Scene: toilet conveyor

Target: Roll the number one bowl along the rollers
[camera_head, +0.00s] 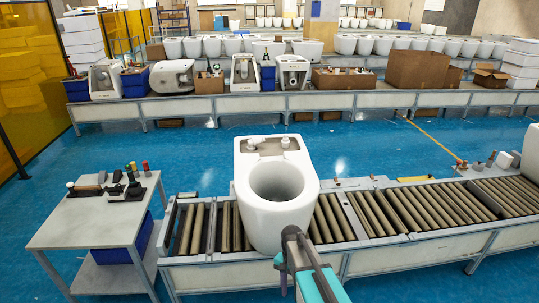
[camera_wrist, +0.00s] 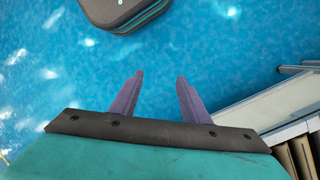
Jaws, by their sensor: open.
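A white toilet bowl (camera_head: 276,196) stands upright on the roller conveyor near its left end. No number on it can be read. The rollers (camera_head: 420,209) run to the right of the bowl. My gripper (camera_head: 291,236) is at the front edge of the conveyor, close to the bowl's near side; whether it touches cannot be told. In the wrist view my gripper (camera_wrist: 158,85) has two purple fingers apart with nothing between them, over blue floor. The bowl is not visible in the wrist view.
A grey side table (camera_head: 85,222) with tools stands left of the conveyor. Small items lie along the conveyor's far edge, and another white piece (camera_head: 531,150) is at the far right. A back bench (camera_head: 330,101) holds more bowls and boxes. Blue floor between is clear.

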